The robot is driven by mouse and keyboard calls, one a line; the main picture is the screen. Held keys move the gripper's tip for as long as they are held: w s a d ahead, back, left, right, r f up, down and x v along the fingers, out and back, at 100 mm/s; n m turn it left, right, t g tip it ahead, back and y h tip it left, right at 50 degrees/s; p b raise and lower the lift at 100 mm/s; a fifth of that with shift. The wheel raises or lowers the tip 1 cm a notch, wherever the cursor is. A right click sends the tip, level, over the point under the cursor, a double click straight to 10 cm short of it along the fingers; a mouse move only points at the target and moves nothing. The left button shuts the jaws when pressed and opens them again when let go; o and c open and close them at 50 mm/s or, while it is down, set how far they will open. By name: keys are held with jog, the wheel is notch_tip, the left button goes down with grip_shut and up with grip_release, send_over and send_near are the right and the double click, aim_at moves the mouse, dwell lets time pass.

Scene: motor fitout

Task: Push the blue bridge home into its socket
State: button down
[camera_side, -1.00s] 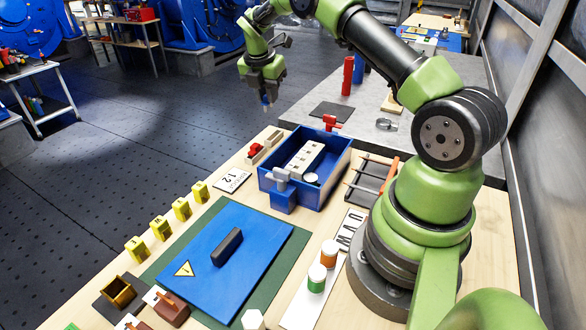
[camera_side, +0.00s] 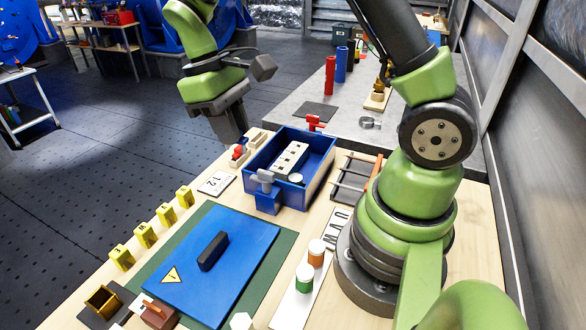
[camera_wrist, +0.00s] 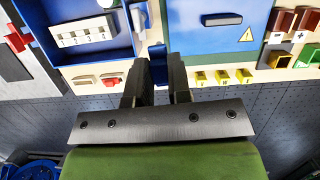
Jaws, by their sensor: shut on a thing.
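My gripper (camera_side: 232,128) is at the far-left corner of the blue box (camera_side: 318,181), above its outside edge. In the wrist view its two dark fingers (camera_wrist: 158,70) are shut on a small blue piece, the blue bridge (camera_wrist: 158,62). In the side view the bridge is hidden by the gripper. A white terminal strip (camera_side: 289,160) with dark openings lies inside the box. It also shows in the wrist view (camera_wrist: 88,32), with numbers along it, to the left of the fingers. The bridge is outside the box and apart from the strip. I cannot tell which opening is its socket.
A grey clamp handle (camera_side: 262,178) stands at the box's near side, a red one (camera_side: 315,122) at the far side. Red and white parts (camera_side: 239,153) lie beside the box. The blue lid (camera_side: 220,265) and several yellow blocks (camera_side: 145,234) lie nearer. The dark floor is left.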

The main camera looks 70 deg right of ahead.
jog(key=shift+s+a+r+m, duration=0.1)
jog(key=shift+s+a+m, duration=0.2)
jog(key=shift+d, duration=0.1)
jog(key=d+f+m+t+y, duration=0.1)
jog(key=d+f+m, duration=0.1)
jog(key=d+m, duration=0.7)
jog(key=s+d+f+m+t+y, duration=0.1)
jog(key=d+f+m+t+y, duration=0.1)
jog(key=d+m, duration=0.7)
jog(key=shift+s+d+f, duration=0.25)
jog(key=shift+s+d, duration=0.05)
jog(key=shift+d, duration=0.95)
jog(key=shift+f, duration=0.1)
send_over(295, 150)
jog(key=shift+d+f, duration=0.15)
jog(key=shift+f, duration=1.25)
jog(key=shift+d+f, duration=0.15)
jog(key=shift+f, duration=1.25)
jog(key=shift+d+x, duration=0.2)
jog(key=shift+x, duration=0.55)
jog(key=shift+d+x, duration=0.15)
jog(key=shift+x, duration=0.6)
